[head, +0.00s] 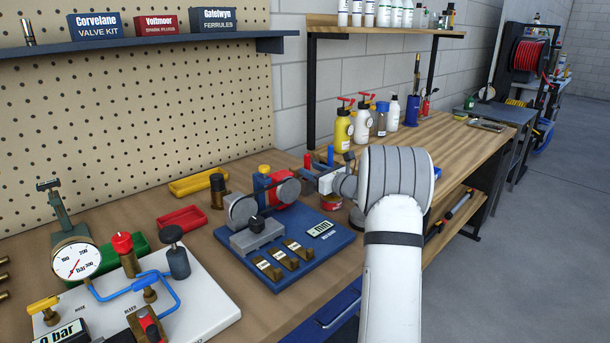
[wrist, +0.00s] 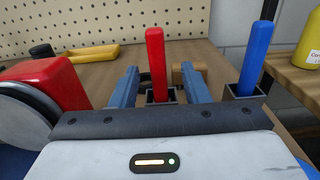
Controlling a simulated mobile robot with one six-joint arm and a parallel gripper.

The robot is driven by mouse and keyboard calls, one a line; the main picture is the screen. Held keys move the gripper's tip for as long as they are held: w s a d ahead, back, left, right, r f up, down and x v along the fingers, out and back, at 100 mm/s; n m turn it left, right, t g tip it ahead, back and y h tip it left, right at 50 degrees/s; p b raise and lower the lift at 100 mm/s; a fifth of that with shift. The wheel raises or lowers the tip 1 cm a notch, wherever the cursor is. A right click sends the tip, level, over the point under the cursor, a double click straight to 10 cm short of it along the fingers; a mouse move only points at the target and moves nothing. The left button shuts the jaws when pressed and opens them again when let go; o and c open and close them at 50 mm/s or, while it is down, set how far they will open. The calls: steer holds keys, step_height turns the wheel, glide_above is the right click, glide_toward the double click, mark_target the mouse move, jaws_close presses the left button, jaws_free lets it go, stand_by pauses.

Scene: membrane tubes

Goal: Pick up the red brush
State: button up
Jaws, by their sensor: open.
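The red brush (wrist: 156,60) stands upright in a dark square holder (wrist: 160,97) in the wrist view; only its plain red handle shows. My gripper (wrist: 160,82) is open, with one blue-grey finger on each side of the red handle. I see gaps on both sides, so it does not appear to be held. In the head view the red handle (head: 307,160) stands just beyond my gripper (head: 313,172), partly hidden by it. A blue upright handle (wrist: 258,58) stands in its own holder to the right, also visible in the head view (head: 331,154).
A red machine block (wrist: 48,88) with a grey disc is close on the left of my gripper. A yellow tray (head: 198,181) lies behind it. Spray bottles (head: 343,128) stand on the wooden bench to the right. A blue base plate (head: 290,240) carries the machine.

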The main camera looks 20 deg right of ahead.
steer(key=x, duration=0.2)
steer(key=shift+w+a, duration=0.15)
steer(key=shift+w, duration=0.15)
steer(key=shift+c, duration=0.5)
jaws_close()
